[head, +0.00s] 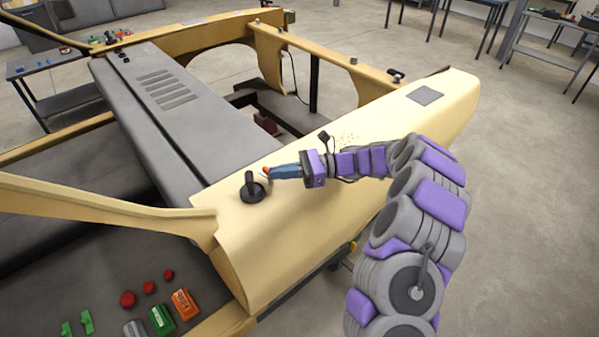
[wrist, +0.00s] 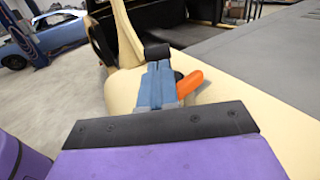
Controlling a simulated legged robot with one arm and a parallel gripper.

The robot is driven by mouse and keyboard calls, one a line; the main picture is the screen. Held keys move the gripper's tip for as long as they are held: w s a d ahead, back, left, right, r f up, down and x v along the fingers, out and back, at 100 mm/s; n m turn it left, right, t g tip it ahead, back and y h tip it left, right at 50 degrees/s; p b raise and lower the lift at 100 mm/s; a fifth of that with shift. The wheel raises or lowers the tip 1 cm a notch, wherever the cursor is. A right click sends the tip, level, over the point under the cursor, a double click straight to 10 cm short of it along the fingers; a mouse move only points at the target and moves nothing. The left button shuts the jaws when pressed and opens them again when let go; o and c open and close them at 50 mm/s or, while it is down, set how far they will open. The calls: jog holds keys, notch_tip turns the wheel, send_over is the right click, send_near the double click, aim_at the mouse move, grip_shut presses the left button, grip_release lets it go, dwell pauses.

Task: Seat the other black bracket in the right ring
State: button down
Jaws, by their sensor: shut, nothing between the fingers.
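A black bracket (head: 250,178) stands upright on a round dark base, which may be a ring (head: 253,194), on the near yellow panel; I cannot tell how fully it is seated. My gripper (head: 272,172) has its blue fingers just right of the bracket, close to it. In the wrist view the fingers (wrist: 157,66) are together with nothing between them, and the black top of the bracket (wrist: 157,51) shows just past their tips. An orange piece (wrist: 188,83) shows beside the fingers. Another small black part (head: 396,76) sits at the far end of the panel.
The yellow body shell (head: 340,120) carries a grey slatted panel (head: 155,100). Red, green and orange parts (head: 183,303) lie on a dark surface at the lower left. A bench (head: 60,75) stands at the far left. Open floor (head: 530,200) lies to the right.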

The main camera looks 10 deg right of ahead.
aim_at(261, 190)
jog(key=a+b, duration=0.1)
jog(key=a, duration=0.3)
jog(key=shift+s, duration=0.2)
jog(key=shift+a, duration=0.1)
jog(key=shift+a+r+p, duration=0.15)
jog(key=shift+a+p, duration=0.3)
jog(key=shift+p, duration=0.55)
jog(key=shift+a, duration=0.2)
jog(key=shift+s, duration=0.1)
